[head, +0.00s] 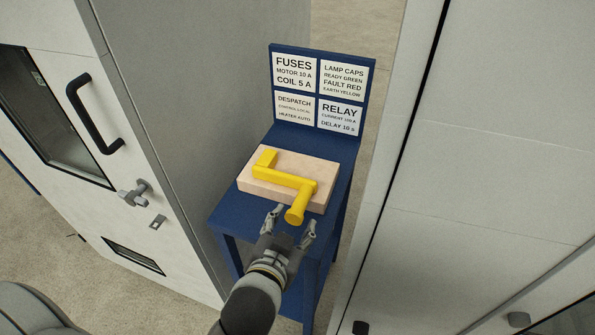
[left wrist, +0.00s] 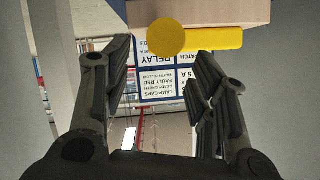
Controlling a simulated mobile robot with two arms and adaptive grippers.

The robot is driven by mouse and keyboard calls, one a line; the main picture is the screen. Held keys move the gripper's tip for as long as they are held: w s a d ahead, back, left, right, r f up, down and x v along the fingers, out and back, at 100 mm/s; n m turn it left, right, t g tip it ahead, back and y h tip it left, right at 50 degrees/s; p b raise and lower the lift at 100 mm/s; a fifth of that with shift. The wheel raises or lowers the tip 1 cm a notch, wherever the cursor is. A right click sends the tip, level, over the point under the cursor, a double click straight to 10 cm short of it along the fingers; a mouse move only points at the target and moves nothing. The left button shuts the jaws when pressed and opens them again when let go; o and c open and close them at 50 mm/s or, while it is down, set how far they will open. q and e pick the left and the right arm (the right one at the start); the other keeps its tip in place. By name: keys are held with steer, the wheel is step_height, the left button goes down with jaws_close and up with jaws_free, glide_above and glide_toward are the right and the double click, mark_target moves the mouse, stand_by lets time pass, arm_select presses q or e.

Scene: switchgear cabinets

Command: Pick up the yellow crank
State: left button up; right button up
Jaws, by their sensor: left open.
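The yellow crank (head: 284,179) lies on a pale wooden block (head: 250,186) on top of a narrow blue stand (head: 228,212). Its round handle (head: 297,206) sticks out past the block's near edge. My left gripper (head: 291,220) is open, and in the head view its fingers sit either side of the handle's near end. In the left wrist view the handle's round yellow end (left wrist: 166,37) shows above and beyond the gap between the open fingers (left wrist: 160,75). The fingers do not appear to touch it. My right gripper is not in view.
A blue back panel with white label cards (head: 318,94) rises behind the block. A grey cabinet with a black door handle (head: 95,115) stands close on the left. Another pale cabinet (head: 480,150) stands close on the right, leaving a narrow gap around the stand.

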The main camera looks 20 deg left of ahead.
mark_target(300, 204)
arm_select(q)
steer(key=x, duration=0.3)
steer(key=r+x, duration=0.1)
steer(key=shift+w+a+f, duration=0.2)
steer(key=shift+w+a, duration=0.1)
steer(key=shift+w, duration=0.25)
steer(key=shift+w+d+f, duration=0.1)
steer(key=shift+w+f, duration=0.1)
steer(key=shift+w, duration=0.3)
steer(key=shift+p+x, duration=0.45)
steer(key=shift+x, duration=1.8)
steer(key=shift+s+d+f, duration=0.1)
steer(key=shift+f, duration=0.05)
jaws_close()
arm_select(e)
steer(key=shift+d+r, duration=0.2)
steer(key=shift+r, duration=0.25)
